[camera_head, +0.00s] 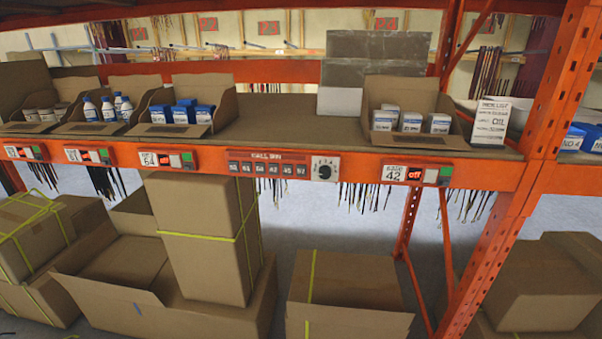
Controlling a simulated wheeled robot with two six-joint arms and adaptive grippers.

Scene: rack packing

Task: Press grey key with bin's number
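A panel headed CALL BIN (267,168) is on the orange shelf beam. It carries a row of small grey keys (273,169) with two-digit numbers, too small to read surely, and a round dial (324,168) at its right end. Bin labels sit along the beam: one reading 61 (77,155), one reading 64 (152,159) and one reading 42 (396,174). Each has a red display and a green key beside it. Neither gripper is in view.
Open cardboard bins on the shelf hold grey-white cans (45,113), blue-capped bottles (108,107), blue boxes (184,112) and white-blue boxes (411,122). Large cartons (205,235) stand below. An orange upright (525,170) rises at the right. The space before the panel is clear.

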